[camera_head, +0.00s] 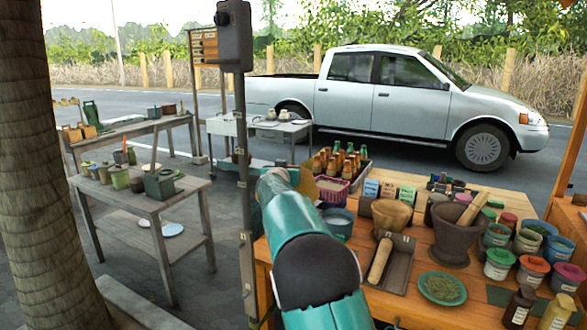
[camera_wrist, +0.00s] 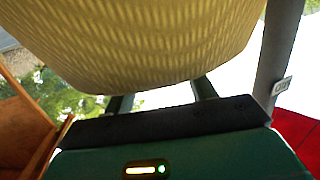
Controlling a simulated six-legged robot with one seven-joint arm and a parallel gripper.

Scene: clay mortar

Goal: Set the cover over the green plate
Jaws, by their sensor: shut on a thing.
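The green plate (camera_head: 425,292) lies on the front of the wooden table in the head view, with a heap of dried green herbs on it and nothing over it. A pale yellow woven cover (camera_wrist: 160,45) fills the top of the wrist view. My gripper (camera_wrist: 162,94) is shut on it, and its two fingers reach up to the cover's lower edge. The exact grip point is hidden behind the cover. In the head view my teal arm hides the gripper. The cover cannot be made out for sure there.
Left of the plate is a grey tray (camera_head: 404,246) with a wooden pestle (camera_head: 380,260). Behind the plate stands a dark mortar (camera_head: 455,240). Several paint jars (camera_head: 499,264) crowd its right. Bottles (camera_head: 525,304) stand at the front right. A dark post (camera_head: 243,170) rises left of my arm.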

